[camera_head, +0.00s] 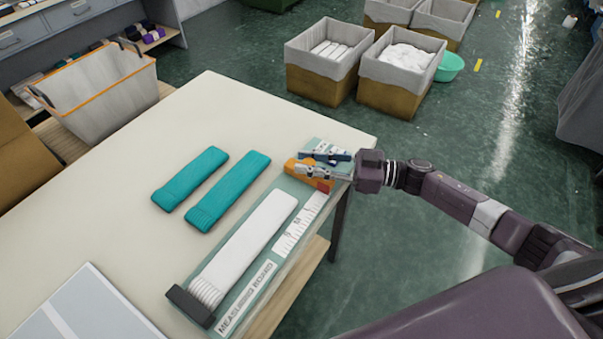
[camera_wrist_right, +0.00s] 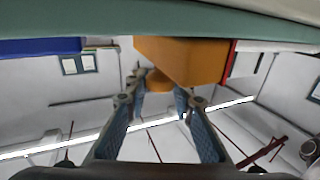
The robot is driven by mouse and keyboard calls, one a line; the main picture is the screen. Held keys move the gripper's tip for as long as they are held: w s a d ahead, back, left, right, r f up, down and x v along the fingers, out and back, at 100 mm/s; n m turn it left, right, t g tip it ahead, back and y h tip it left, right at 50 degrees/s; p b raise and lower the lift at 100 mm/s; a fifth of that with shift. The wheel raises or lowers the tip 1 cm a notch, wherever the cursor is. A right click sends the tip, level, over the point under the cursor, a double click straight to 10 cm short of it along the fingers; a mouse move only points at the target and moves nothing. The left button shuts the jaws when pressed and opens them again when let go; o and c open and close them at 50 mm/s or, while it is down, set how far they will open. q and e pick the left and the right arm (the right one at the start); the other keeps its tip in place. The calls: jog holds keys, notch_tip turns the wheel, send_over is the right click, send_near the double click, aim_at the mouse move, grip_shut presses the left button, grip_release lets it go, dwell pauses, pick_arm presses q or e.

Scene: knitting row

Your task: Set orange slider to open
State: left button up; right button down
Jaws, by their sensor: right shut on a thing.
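The orange slider (camera_head: 306,171) sits at the far end of the measuring board (camera_head: 247,298), by the end of the white ruler strip. My right gripper (camera_head: 330,168) reaches it from the right and is shut on it. In the right wrist view the orange slider (camera_wrist_right: 190,58) hangs above the fingers, with a rounded orange knob (camera_wrist_right: 158,80) between the fingertips (camera_wrist_right: 160,100). The fingers partly hide the slider in the head view, and I cannot read its setting. My left gripper is out of view.
A white ribbed knit (camera_head: 245,245) lies along the board, with a dark bar (camera_head: 190,306) at its near end. Two teal knits (camera_head: 228,190) lie to the left on the pale table (camera_head: 120,240). Lined bins (camera_head: 330,60) stand on the floor beyond.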

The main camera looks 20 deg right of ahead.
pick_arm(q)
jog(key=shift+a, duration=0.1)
pick_arm(e)
jog(key=shift+w+d, duration=0.15)
jog(key=shift+d, duration=0.05)
jog(key=c, duration=1.6)
grip_release()
jog(key=shift+d, duration=0.15)
jog(key=v, duration=1.2)
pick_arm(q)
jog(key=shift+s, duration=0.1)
